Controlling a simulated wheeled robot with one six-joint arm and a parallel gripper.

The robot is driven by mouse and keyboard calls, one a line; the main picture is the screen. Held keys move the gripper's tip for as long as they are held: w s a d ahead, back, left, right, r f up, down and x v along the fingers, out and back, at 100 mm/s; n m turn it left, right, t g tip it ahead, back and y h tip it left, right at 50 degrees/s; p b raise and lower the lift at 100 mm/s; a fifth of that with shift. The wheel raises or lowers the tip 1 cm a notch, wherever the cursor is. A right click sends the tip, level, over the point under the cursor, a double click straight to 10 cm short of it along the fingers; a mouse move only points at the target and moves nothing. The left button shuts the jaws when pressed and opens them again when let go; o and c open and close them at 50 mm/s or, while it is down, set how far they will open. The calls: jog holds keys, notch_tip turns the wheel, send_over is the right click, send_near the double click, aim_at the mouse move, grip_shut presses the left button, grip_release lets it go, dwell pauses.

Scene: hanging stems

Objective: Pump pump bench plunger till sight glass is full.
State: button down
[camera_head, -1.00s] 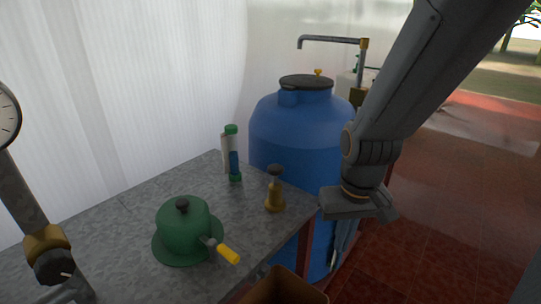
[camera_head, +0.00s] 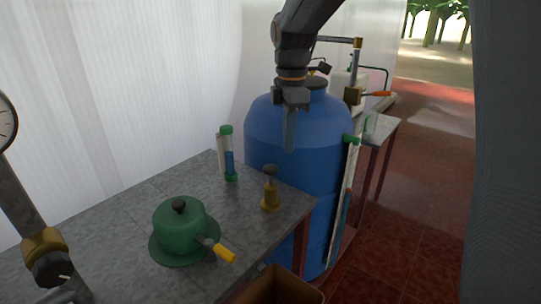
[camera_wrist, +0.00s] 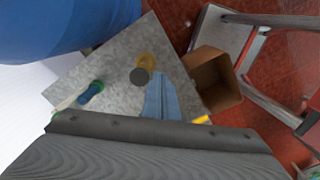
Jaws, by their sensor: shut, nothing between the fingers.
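The pump plunger (camera_head: 270,188) is a brass body with a dark round knob standing above it, near the bench's front right corner. In the wrist view the plunger (camera_wrist: 143,68) shows from above. The sight glass (camera_head: 228,154) stands upright behind it, with green end caps and blue liquid in its lower part; the exact level is hard to read. It also shows in the wrist view (camera_wrist: 92,92). My gripper (camera_head: 289,130) is shut and empty, pointing down, above and to the right of the plunger and apart from it. Its fingers (camera_wrist: 160,97) show beside the plunger in the wrist view.
A green domed pot-like thing (camera_head: 180,228) with a yellow handle sits on the grey bench (camera_head: 120,222). A large blue tank (camera_head: 300,150) stands behind the bench. An open brown box (camera_head: 278,288) is below the front edge. A gauge post (camera_head: 25,205) stands at left.

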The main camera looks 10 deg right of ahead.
aim_at(271, 167)
jog(key=w+a+r+n, duration=0.4)
jog(key=r+n, duration=0.3)
jog(key=shift+w+n, duration=0.25)
jog(key=shift+n, duration=0.15)
jog(key=shift+a+f, duration=0.1)
notch_tip(271, 167, down, 14)
jog(key=p, duration=0.4)
jog(key=shift+s+r+p, duration=0.15)
jog(key=shift+r+p, duration=0.05)
jog(key=shift+p, duration=0.1)
jog(key=shift+f, duration=0.1)
